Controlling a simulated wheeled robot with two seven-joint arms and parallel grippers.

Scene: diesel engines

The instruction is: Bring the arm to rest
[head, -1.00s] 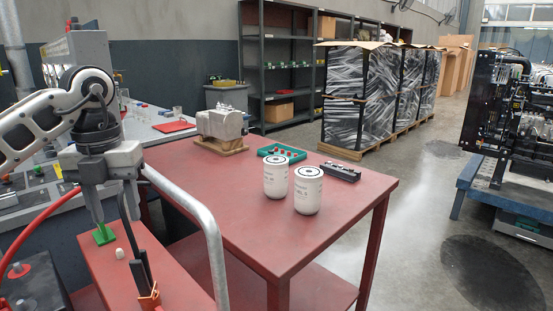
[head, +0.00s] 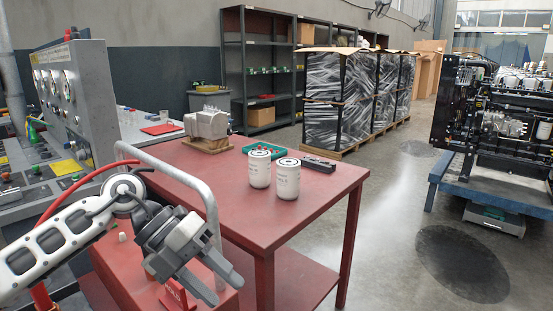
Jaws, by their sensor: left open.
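My left arm comes in from the lower left. Its gripper (head: 223,283) points down and to the right, in front of the red cart's handle and above the lower red surface. Its two grey fingers are apart, with nothing seen between them. My right gripper is out of the picture.
A red cart (head: 290,217) holds two white filters (head: 259,169), a green tray, a black block and a grey metal part (head: 207,124). Its grey handle (head: 208,190) rises close behind my gripper. An engine on a blue stand (head: 490,190) is at the right. The floor between is clear.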

